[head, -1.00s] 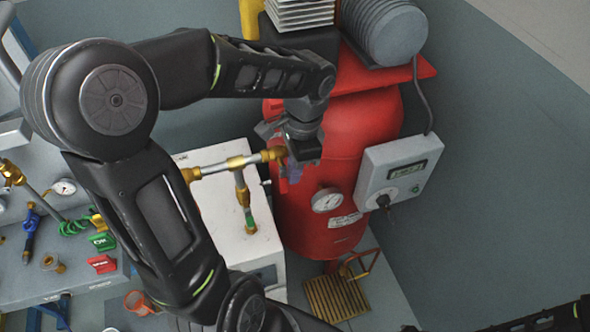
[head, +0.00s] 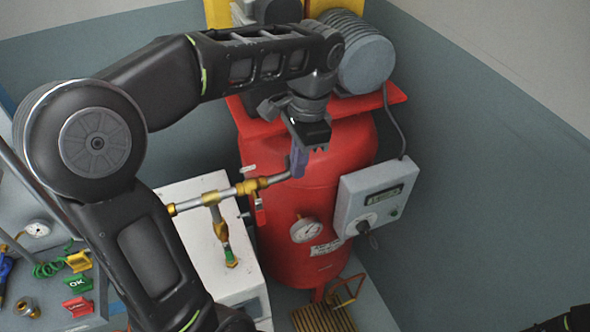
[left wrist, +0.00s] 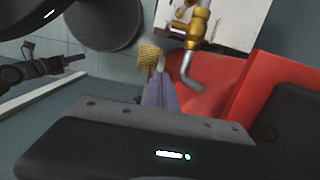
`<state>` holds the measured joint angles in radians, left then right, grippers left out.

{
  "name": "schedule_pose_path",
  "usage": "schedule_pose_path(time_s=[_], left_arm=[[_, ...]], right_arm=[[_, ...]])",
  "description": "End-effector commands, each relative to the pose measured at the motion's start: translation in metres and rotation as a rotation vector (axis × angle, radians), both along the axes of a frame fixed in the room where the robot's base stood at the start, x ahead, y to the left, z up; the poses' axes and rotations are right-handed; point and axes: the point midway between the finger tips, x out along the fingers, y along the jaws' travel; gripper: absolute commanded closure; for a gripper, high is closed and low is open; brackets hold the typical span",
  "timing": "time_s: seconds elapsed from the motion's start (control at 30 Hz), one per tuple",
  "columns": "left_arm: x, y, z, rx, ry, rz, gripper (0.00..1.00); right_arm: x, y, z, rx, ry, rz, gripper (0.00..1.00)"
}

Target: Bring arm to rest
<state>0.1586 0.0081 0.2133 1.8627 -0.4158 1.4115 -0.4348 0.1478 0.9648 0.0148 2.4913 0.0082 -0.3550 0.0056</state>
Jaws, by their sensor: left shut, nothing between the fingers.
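My left arm (head: 140,235) arches across the head view from the left. Its gripper (head: 298,163) points down in front of the red tank (head: 330,180), near the bent end of the metal pipe with brass fittings (head: 215,197). The gripper's purple fingers (left wrist: 160,95) also show in the left wrist view, close together with nothing between them. The bent pipe end (left wrist: 190,75) lies beside them there; I cannot tell whether they touch. Only a dark piece of my right arm shows at the lower right corner of the head view, and its gripper is out of sight.
A grey control box (head: 372,195) with a display and a round gauge (head: 305,230) are on the tank. A grey ribbed motor (head: 355,55) sits on top. Green and red tags (head: 79,283) lie on the bench at left. The floor at right is clear.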

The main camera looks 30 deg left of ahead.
Motion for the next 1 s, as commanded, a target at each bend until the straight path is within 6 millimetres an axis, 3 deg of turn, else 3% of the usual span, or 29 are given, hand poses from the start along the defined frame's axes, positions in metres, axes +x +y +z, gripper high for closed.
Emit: schedule_pose_path(time_s=[0.43, 0.57, 0.67, 0.77, 0.9, 1.0], left_arm=[[0.0, 0.0, -0.001, -0.001, 0.001, -0.001, 1.0], [0.003, -0.005, -0.012, -0.013, 0.002, 0.0, 1.0], [0.011, -0.017, -0.037, -0.046, -0.001, 0.005, 1.0], [0.019, -0.04, -0.08, -0.105, -0.003, 0.024, 1.0], [0.022, -0.088, -0.163, -0.222, -0.004, 0.097, 1.0], [0.01, -0.127, -0.227, -0.307, 0.001, 0.193, 1.0]], right_arm=[[0.0, 0.0, -0.001, 0.0, 0.001, 0.0, 0.64], [0.0, 0.0, -0.001, 0.0, 0.0, 0.0, 0.64], [0.0, 0.0, -0.001, 0.0, 0.0, 0.0, 0.64], [0.0, 0.0, -0.001, 0.0, 0.0, 0.0, 0.64], [0.0, 0.0, -0.001, 0.0, 0.0, 0.0, 0.64], [0.0, 0.0, -0.001, 0.0, 0.0, 0.0, 0.64]])
